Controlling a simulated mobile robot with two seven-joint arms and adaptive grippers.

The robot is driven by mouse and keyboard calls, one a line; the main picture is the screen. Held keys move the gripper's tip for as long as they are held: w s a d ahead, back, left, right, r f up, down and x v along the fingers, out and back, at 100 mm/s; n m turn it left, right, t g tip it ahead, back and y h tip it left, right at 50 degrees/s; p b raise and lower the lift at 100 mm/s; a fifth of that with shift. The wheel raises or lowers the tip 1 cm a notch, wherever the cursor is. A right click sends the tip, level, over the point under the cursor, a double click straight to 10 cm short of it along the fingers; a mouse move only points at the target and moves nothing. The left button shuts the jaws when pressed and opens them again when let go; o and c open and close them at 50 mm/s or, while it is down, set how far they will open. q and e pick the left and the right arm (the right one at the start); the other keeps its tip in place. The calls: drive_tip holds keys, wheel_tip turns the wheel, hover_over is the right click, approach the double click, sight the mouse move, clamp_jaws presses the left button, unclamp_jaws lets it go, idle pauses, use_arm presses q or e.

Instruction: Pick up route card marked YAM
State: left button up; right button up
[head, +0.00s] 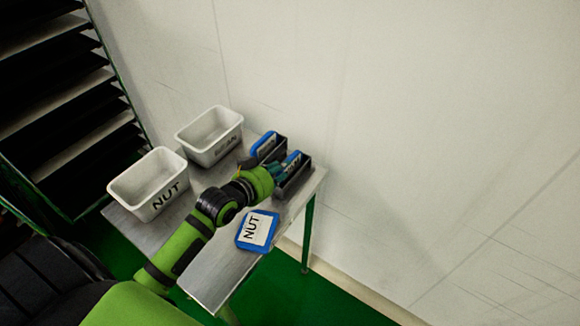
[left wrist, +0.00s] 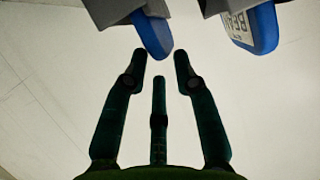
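Two blue-edged cards stand in dark holders at the table's far right corner. The nearer card (head: 293,158) is partly hidden, and its label is not readable. The farther card (head: 265,144) has a label that seems to read BEAN in the left wrist view (left wrist: 262,30). No YAM lettering is legible. My left gripper (head: 282,170) is at the nearer holder (head: 296,181). In the left wrist view its fingers (left wrist: 160,60) are spread apart, with the nearer card's blue end (left wrist: 153,36) at the gap between the tips; no grip on it shows. My right gripper is out of view.
A blue card marked NUT (head: 257,230) lies on the metal table (head: 222,272). A white NUT bin (head: 150,190) and a second white bin (head: 208,137) stand at the left and back. A wall is close behind the table, and a dark rack (head: 65,110) stands left.

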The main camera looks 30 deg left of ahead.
sight(292, 161)
use_arm(q)
drive_tip(key=shift+w+f, duration=0.15)
drive_tip(key=shift+w, duration=0.35)
drive_tip(key=shift+w+d+f, duration=0.1)
drive_tip(key=shift+w, duration=0.1)
drive_tip(key=p+x, duration=0.1)
drive_tip(key=x, duration=0.3)
drive_tip(key=shift+w+f, duration=0.15)
drive_tip(key=shift+w, duration=0.35)
drive_tip(key=shift+s, duration=0.1)
clamp_jaws()
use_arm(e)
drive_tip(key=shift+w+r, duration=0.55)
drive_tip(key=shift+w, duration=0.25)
